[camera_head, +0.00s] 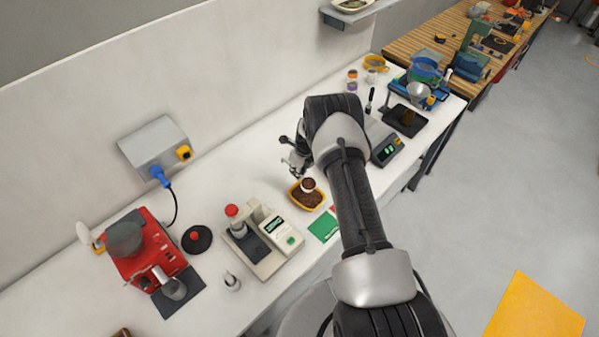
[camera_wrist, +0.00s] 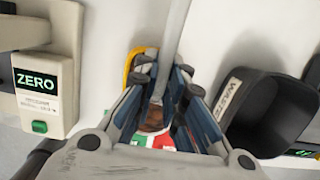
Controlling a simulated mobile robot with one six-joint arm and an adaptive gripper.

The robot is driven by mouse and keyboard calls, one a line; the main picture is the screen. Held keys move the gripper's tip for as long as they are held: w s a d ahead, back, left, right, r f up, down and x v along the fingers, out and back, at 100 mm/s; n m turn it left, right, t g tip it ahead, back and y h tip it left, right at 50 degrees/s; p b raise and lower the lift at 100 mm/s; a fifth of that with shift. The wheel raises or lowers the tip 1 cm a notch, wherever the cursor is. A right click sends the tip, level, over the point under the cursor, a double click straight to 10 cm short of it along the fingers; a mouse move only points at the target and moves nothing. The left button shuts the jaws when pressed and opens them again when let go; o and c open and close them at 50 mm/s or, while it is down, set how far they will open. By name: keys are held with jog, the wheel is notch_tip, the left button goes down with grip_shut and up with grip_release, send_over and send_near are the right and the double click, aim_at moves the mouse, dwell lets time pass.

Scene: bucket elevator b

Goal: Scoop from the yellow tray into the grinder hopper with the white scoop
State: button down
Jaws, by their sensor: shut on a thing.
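The yellow tray (camera_head: 296,199) holds brown grounds or beans on the white counter.
A pale device with a red-topped part (camera_head: 265,240) stands between tray and grinder; its ZERO display (camera_wrist: 37,80) shows close at left. A black WASTE bin (camera_wrist: 265,112) is close at right. A black round lid (camera_head: 197,239) and a small metal item (camera_head: 232,282) lie near the grinder.

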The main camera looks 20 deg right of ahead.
jog(key=shift+w+a+g+b, duration=0.1)
jog(key=shift+w+g+b, duration=0.25)
jog(key=shift+b, duration=0.65)
jog(key=shift+w+r+g+h+b, duration=0.1)
jog(key=shift+r+g+h+b, duration=0.2)
jog(key=shift+b, duration=0.4)
jog(key=shift+r, duration=0.1)
dwell(0.7)
